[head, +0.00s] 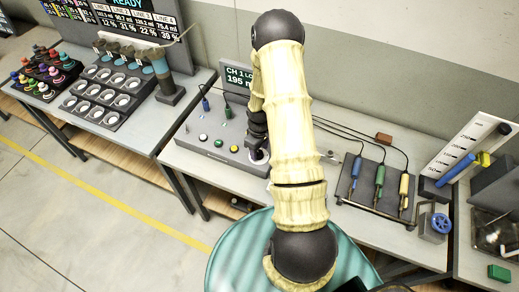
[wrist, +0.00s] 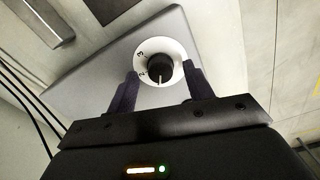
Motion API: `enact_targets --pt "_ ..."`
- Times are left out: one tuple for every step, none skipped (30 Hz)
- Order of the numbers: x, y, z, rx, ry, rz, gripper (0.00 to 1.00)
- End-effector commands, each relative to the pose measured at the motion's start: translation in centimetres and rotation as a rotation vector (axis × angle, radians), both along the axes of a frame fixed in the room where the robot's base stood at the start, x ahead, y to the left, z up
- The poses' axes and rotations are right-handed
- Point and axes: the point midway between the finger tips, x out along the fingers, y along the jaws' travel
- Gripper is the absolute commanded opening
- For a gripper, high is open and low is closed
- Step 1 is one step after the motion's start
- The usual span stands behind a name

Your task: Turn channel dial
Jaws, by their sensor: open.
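The channel dial (wrist: 159,66) is a black round knob on a white numbered disc, set in a grey panel. A white pointer line on it points down in the wrist view, and the figures 2 and 3 show at the disc's left. My gripper (wrist: 160,72) is open, with one dark finger on each side of the knob and gaps between fingers and knob. In the head view my gripper (head: 258,128) is over the right part of the grey console (head: 205,150), and my arm hides part of it. The display (head: 237,77) reads "CH 1 LO…" and "195", partly hidden.
The console carries several small buttons and plugs with cables. To the right, a dark rack (head: 372,188) holds blue, green and yellow probes. A blue handwheel (head: 440,222) stands further right. A neighbouring table at left holds a tray of cups (head: 108,92).

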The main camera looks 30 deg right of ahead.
Motion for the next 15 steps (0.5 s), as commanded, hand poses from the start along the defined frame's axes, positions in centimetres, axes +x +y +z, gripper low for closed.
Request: enact_targets --pt "-0.1 0.0 -0.4 0.0 0.002 0.0 0.52" --pt "-0.1 0.0 -0.6 0.0 0.002 0.0 0.52" --pt "-0.1 0.0 -0.9 -0.001 0.002 0.0 0.52" --pt "-0.1 0.0 -1.1 -0.001 0.002 0.0 0.52" --pt "0.0 0.0 -1.2 0.0 0.001 0.0 0.52" --pt "0.0 0.0 -1.3 0.0 0.0 0.0 0.52" --pt "0.0 0.0 -1.4 -0.001 0.0 0.0 0.52" --pt "0.0 0.0 -1.4 -0.001 0.0 0.0 0.52" --pt "0.0 0.0 -1.4 -0.001 0.0 0.0 0.52" --pt "0.0 0.0 -1.4 -0.001 0.0 0.0 0.52" --pt "0.0 0.0 -1.4 -0.001 0.0 0.0 0.52" --pt "0.0 0.0 -1.4 -0.001 0.0 0.0 0.52" --pt "0.0 0.0 -1.4 -0.001 0.0 0.0 0.52" --pt "0.0 0.0 -1.4 -0.001 0.0 0.0 0.52" --pt "0.0 0.0 -1.4 -0.001 0.0 0.0 0.44"
